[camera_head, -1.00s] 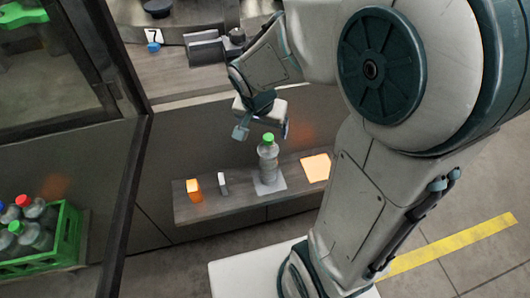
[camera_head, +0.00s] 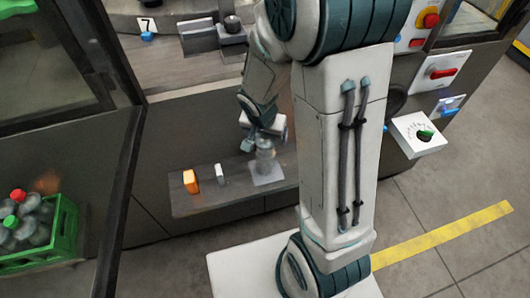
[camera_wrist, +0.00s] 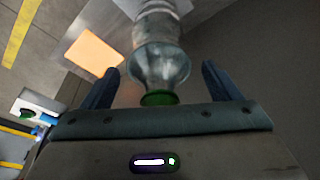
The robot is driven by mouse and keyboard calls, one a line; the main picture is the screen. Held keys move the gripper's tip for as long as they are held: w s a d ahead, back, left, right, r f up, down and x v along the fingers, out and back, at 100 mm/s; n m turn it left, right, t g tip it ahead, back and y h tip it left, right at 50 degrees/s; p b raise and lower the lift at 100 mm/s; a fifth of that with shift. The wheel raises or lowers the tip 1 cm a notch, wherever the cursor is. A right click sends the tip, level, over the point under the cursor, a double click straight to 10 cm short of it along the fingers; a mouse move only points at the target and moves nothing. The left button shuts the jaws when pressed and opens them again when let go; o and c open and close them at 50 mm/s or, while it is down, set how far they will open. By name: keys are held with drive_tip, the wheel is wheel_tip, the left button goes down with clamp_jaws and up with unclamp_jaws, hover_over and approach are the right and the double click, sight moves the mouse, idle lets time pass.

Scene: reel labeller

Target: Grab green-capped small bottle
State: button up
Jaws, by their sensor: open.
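The small bottle (camera_head: 265,158) is clear and stands upright on a pale square on the dark shelf, its upper part hidden by my gripper in the head view. In the wrist view the bottle (camera_wrist: 160,62) shows its green cap (camera_wrist: 159,99) close to the gripper body. My gripper (camera_wrist: 160,78) is open, with one blue finger on each side of the bottle's neck and a visible gap on both sides. In the head view my gripper (camera_head: 263,132) is right above and around the bottle's top.
On the shelf (camera_head: 215,203) left of the bottle stand an orange block (camera_head: 190,181) and a small white-grey block (camera_head: 220,174). An orange square (camera_wrist: 95,50) lies near the bottle. A green crate (camera_head: 66,235) of bottles stands at the lower left.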

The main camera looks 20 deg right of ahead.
clamp_jaws()
drive_tip(key=shift+r, duration=0.15)
